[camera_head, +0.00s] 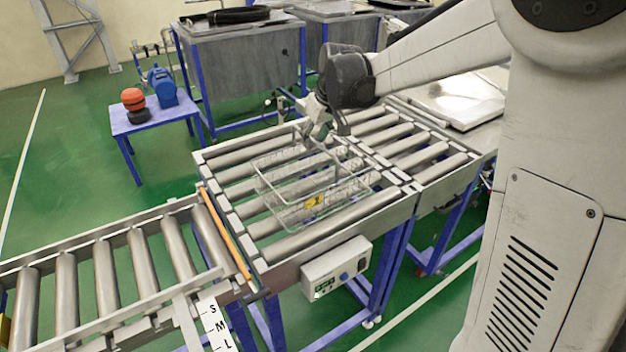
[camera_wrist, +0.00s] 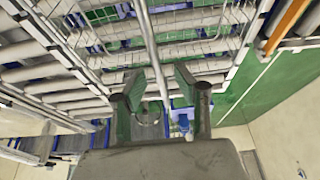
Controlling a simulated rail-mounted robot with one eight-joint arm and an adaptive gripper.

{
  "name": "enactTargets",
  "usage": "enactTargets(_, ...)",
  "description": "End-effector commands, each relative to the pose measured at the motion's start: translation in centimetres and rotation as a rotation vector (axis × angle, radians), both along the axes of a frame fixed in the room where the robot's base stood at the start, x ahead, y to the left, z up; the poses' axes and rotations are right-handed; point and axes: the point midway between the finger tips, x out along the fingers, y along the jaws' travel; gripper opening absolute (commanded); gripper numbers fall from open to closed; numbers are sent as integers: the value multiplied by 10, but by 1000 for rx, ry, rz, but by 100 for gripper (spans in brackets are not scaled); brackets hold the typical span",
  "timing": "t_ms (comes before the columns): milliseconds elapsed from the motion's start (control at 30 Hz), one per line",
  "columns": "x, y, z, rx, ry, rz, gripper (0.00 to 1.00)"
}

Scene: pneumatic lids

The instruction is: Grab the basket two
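The wire basket (camera_head: 290,205) with a yellow tag (camera_head: 314,202) sits on the roller conveyor; the tag's number is hard to read. My gripper (camera_head: 318,132) is above the basket's back part, near its top bar. In the wrist view, my gripper (camera_wrist: 160,82) is open, with its two green-faced fingers apart. A metal bar (camera_wrist: 150,45) of the basket runs lengthwise in the gap between the fingers, touching neither as far as I can see. I cannot tell how deep the bar sits between them. The basket's wire mesh (camera_wrist: 195,20) shows beyond the fingers.
The roller conveyor (camera_head: 225,172) has a control box (camera_head: 336,268) on its front side. An orange strip (camera_head: 228,238) borders the left roller section. A blue table (camera_head: 155,117) with an orange-black item stands at the back left. Metal tanks (camera_head: 240,65) stand behind.

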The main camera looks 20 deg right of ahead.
Motion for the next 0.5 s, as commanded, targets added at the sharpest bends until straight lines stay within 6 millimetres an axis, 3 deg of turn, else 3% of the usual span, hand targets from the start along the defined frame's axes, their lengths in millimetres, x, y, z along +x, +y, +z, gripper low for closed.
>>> enactTargets(200,6,1,-15,0,0,-1,30)
enactTargets(500,6,1,-16,0,0,-1,30)
